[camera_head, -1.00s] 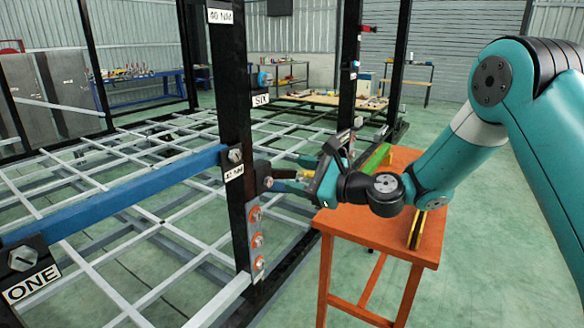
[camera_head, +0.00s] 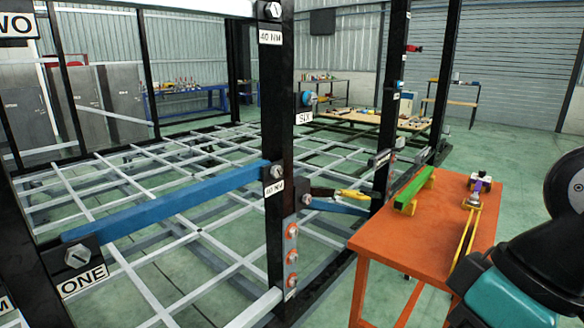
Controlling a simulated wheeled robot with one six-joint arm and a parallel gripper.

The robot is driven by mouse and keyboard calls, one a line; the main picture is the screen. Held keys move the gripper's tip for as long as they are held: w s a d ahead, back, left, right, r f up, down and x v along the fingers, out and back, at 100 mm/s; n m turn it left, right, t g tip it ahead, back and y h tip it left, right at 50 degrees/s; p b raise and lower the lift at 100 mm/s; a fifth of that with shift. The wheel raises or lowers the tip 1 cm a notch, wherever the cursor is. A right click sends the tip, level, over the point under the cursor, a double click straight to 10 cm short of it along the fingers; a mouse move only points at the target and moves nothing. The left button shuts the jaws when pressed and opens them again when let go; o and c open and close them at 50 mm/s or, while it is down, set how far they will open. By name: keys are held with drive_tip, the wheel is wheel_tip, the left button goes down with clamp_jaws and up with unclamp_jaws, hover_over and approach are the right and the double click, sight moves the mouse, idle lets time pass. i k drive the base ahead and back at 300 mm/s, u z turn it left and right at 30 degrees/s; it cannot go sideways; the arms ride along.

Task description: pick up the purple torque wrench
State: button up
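A small tool with a purple part (camera_head: 482,184) and a silver end lies near the back right of the orange table (camera_head: 385,245). I take it for the purple torque wrench, but it is small and its full shape is hard to make out. A thin yellow stand (camera_head: 464,240) runs forward from it. My gripper is out of the frame. Only dark and teal parts of my arm show at the lower right, in front of the table's right edge.
A green bar (camera_head: 413,188) rests on yellow supports on the table. A yellow and black tool (camera_head: 340,193) sits beside the black chassis post. A blue bar (camera_head: 165,203) spans the posts at left. Green floor is clear right of the table.

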sight(473, 201)
drive_tip(key=z, duration=0.8)
drive_tip(key=k, duration=0.6)
drive_tip(key=z, duration=0.75)
drive_tip(key=i, duration=1.5)
drive_tip(key=z, duration=0.4)
drive_tip(key=i, duration=1.55)
drive_tip(key=u, duration=1.05)
drive_tip(key=i, duration=0.95)
drive_tip(key=u, duration=1.25)
drive_tip(key=i, duration=0.35)
drive_tip(key=u, duration=0.2)
